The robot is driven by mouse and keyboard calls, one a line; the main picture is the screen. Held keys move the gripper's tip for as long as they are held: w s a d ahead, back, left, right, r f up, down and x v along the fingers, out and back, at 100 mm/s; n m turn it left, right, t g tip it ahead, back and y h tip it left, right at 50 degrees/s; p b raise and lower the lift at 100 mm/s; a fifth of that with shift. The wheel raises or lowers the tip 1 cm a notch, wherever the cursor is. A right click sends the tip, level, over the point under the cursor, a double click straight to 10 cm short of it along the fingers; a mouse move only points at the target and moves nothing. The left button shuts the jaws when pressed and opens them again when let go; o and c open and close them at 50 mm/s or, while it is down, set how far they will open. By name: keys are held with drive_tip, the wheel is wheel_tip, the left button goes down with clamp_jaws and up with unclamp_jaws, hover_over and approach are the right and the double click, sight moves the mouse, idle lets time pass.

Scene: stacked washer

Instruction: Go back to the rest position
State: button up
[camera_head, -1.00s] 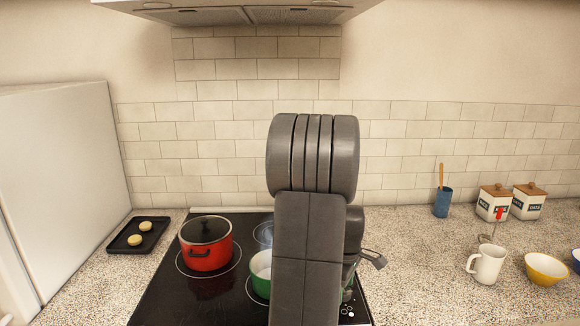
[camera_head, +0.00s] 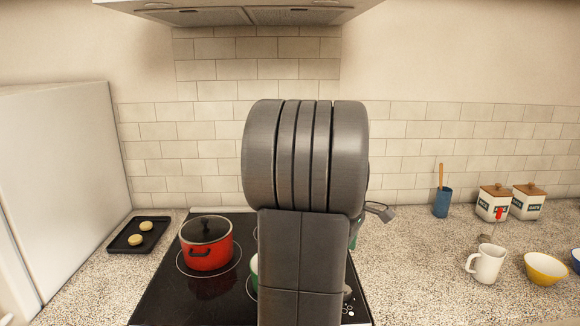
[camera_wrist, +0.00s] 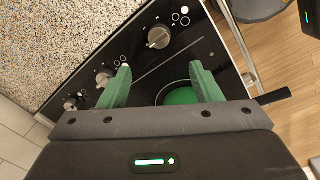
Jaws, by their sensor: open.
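My gripper (camera_wrist: 160,88) shows in the wrist view with its two green fingers spread apart and nothing between them. It is above the black stove top (camera_wrist: 155,55), with the knobs beyond the fingertips. In the head view my arm stands in front of the stove (camera_head: 180,285), and only a small part of my gripper (camera_head: 379,211) shows at the arm's right side. A green pot (camera_wrist: 180,96) shows partly behind the right finger in the wrist view. In the head view the arm hides most of this pot (camera_head: 254,272).
A red pot (camera_head: 206,245) with a dark lid is on the stove's left. A black tray (camera_head: 138,236) holds two round pieces. A white mug (camera_head: 486,263), a yellow bowl (camera_head: 545,268), a blue utensil cup (camera_head: 442,202) and lidded canisters (camera_head: 494,203) are on the right counter.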

drive_tip(key=f, duration=1.2)
drive_tip(key=shift+w+d+f, duration=0.25)
drive_tip(key=shift+w+f, duration=0.05)
drive_tip(key=shift+w, duration=0.1)
drive_tip(key=shift+w+f, duration=0.1)
drive_tip(key=m, duration=1.5)
drive_tip(key=shift+w+m+g, duration=0.1)
drive_tip(key=shift+m+g, duration=0.3)
drive_tip(key=m, duration=0.5)
